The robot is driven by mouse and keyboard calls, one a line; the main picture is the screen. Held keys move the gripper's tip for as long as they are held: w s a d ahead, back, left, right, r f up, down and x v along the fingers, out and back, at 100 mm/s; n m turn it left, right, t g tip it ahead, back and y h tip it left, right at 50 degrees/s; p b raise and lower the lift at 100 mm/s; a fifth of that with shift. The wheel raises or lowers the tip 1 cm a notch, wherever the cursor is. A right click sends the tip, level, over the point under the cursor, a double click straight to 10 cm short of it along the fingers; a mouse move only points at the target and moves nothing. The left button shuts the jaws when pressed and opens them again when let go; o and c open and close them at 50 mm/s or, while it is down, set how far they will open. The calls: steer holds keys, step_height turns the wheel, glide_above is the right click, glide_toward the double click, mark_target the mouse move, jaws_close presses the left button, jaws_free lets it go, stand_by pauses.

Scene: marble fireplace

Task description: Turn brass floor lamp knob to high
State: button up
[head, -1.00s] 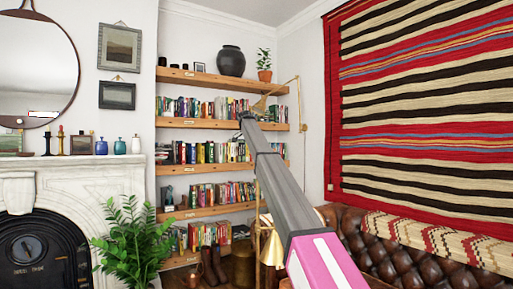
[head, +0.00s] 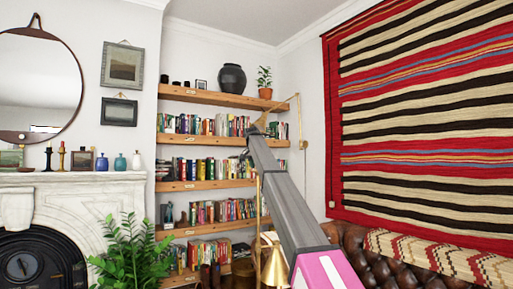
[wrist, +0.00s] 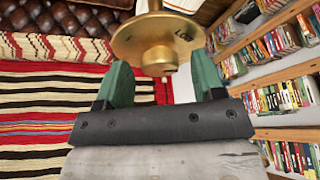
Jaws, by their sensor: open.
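In the wrist view a round brass disc (wrist: 135,38) fills the upper middle, with a short brass knob (wrist: 157,62) at its lower centre. Dark letters on the disc are tilted and hard to read. My gripper (wrist: 158,68) is open, with one green finger on each side of the knob. I see a gap on both sides and cannot tell how deep the knob sits between the fingers. In the head view a brass bell-shaped lamp shade (head: 275,268) stands at the bottom, beside my arm. My gripper cannot be made out clearly there.
A brown tufted leather sofa (head: 400,268) is at the lower right, under a striped wall rug (head: 420,120). Wooden bookshelves (head: 208,186) stand behind my arm. A green plant (head: 130,255) and a marble fireplace (head: 95,190) are at the left.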

steer(key=n, duration=0.1)
steer(key=n+y, duration=0.1)
steer(key=n, duration=0.1)
steer(key=shift+s+d+n+t, duration=0.1)
steer(key=shift+d+n+t, duration=0.05)
steer(key=shift+n+t, duration=0.15)
steer(key=d+v, duration=0.1)
steer(key=v, duration=0.9)
steer(key=shift+a+r, duration=0.4)
steer(key=shift+a, duration=0.1)
